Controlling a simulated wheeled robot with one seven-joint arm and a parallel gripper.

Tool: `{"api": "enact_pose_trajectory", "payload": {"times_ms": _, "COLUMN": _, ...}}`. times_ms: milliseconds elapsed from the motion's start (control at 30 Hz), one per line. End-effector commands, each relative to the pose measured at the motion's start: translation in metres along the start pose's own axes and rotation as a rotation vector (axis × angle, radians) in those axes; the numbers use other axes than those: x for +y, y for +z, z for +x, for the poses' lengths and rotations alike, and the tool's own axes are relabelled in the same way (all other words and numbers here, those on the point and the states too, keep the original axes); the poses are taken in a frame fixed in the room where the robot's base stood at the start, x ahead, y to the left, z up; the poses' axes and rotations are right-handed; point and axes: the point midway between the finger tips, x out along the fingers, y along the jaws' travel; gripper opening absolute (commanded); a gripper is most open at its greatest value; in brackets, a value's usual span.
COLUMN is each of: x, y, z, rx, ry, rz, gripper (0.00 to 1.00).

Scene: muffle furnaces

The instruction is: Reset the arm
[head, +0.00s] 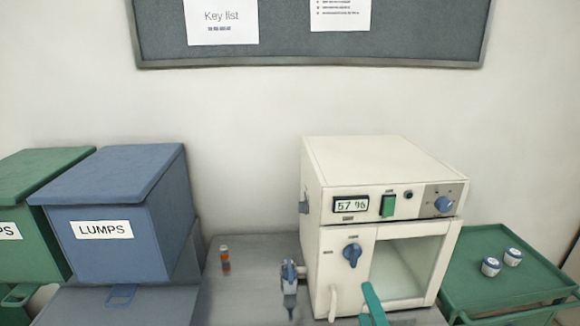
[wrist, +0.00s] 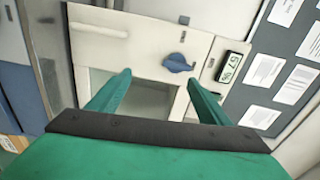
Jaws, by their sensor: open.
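My gripper (wrist: 158,82) is open and empty in the wrist view, its two green fingers spread towards the front of the white muffle furnace (wrist: 140,42). I cannot tell whether a fingertip touches it. In the head view only a green part of my gripper shows, low in front of the furnace (head: 340,165).
A blue bin marked LUMPS (head: 110,235) and a green bin (head: 30,255) stand at left. A green cart (head: 515,285) at right holds two small jars.

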Motion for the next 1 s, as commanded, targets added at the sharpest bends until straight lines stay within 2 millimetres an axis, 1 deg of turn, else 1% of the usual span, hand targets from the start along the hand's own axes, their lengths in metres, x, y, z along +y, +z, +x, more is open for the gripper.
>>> {"api": "enact_pose_trajectory", "payload": {"times_ms": 33, "x": 0.02, "y": 0.007, "z": -0.005, "rx": 0.01, "ry": 0.024, "rz": -0.03, "gripper": 0.72}}
{"api": "enact_pose_trajectory", "payload": {"times_ms": 200, "x": 0.073, "y": 0.029, "z": -0.026, "rx": 0.049, "ry": 0.081, "rz": -0.179, "gripper": 0.72}}
{"api": "enact_pose_trajectory", "payload": {"times_ms": 367, "x": 0.116, "y": 0.05, "z": -0.054, "rx": 0.069, "ry": 0.132, "rz": -0.333, "gripper": 0.72}}
{"api": "enact_pose_trajectory", "payload": {"times_ms": 500, "x": 0.147, "y": 0.07, "z": -0.083, "rx": 0.072, "ry": 0.17, "rz": -0.479, "gripper": 0.72}}
{"api": "enact_pose_trajectory", "payload": {"times_ms": 567, "x": 0.159, "y": 0.079, "z": -0.097, "rx": 0.071, "ry": 0.184, "rz": -0.543, "gripper": 0.72}}
{"api": "enact_pose_trajectory", "payload": {"times_ms": 733, "x": 0.185, "y": 0.104, "z": -0.14, "rx": 0.05, "ry": 0.218, "rz": -0.731, "gripper": 0.72}}
{"api": "enact_pose_trajectory", "payload": {"times_ms": 900, "x": 0.201, "y": 0.13, "z": -0.186, "rx": 0.015, "ry": 0.234, "rz": -0.923, "gripper": 0.72}}
{"api": "enact_pose_trajectory", "payload": {"times_ms": 1000, "x": 0.207, "y": 0.144, "z": -0.214, "rx": -0.013, "ry": 0.236, "rz": -1.034, "gripper": 0.72}}
